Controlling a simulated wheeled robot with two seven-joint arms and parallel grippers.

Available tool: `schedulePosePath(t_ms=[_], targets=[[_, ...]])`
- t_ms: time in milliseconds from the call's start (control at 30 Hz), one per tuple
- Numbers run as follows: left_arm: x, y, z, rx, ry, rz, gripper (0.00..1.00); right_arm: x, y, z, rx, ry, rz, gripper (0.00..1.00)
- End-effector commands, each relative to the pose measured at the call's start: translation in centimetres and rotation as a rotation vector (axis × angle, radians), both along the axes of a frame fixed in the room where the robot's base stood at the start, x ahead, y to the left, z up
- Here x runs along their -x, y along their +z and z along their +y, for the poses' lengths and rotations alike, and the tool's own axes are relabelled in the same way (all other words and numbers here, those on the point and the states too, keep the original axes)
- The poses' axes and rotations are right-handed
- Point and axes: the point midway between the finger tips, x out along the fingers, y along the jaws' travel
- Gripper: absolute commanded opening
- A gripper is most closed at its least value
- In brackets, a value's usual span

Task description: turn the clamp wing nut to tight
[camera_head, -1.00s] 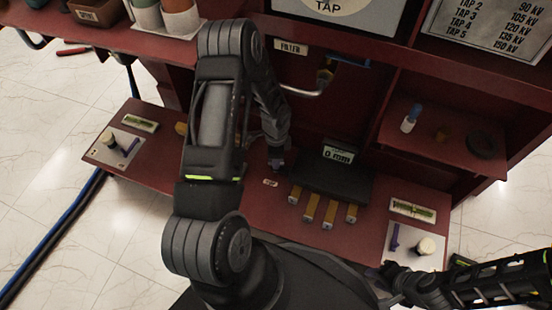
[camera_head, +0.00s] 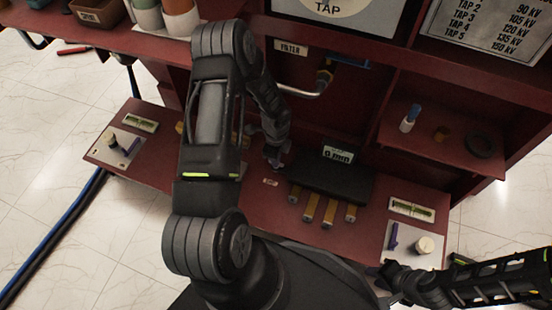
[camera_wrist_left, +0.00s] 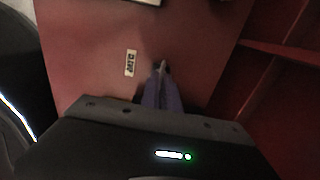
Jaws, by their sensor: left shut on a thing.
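My left gripper (camera_head: 275,163) reaches down to the red bench left of the black block. In the left wrist view its purple fingers (camera_wrist_left: 162,88) are close together, shut on a small grey piece at their tips (camera_wrist_left: 162,66). This piece appears to be the clamp wing nut, beside a small white label (camera_wrist_left: 131,63); the label also shows in the head view (camera_head: 271,182). The fingers hide most of the nut, so its angle cannot be told. My right gripper (camera_head: 386,277) is low at the right, by the grey plate; its jaws are unclear.
The black block with a "0 mm" display (camera_head: 338,155) stands just right of my left gripper. Several brass-coloured blocks (camera_head: 311,207) lie in front of it. A grey plate (camera_head: 405,258) holds a cream knob (camera_head: 424,245). A bent pipe (camera_head: 305,93) hangs above.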

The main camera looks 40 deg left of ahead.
Motion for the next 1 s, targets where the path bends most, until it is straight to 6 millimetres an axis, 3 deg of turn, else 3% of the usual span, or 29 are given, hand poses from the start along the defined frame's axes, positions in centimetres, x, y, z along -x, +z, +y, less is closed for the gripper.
schedulePosePath(t_ms=[333, 667, 1000], targets=[[0.0, -0.1, 0.0, 0.0, -0.001, 0.0, 0.27, 0.0, 0.0, 0.0, 0.0, 0.0, 0.0, 0.28], [0.0, 0.5, 0.0, 0.0, 0.0, -0.001, 0.27, 0.0, 0.2, 0.0, 0.0, 0.0, 0.0, 0.28], [0.0, 5.6, 0.0, -0.001, -0.001, -0.002, 0.27, 0.4, 2.2, 0.4, -0.006, 0.01, 0.008, 0.28]])
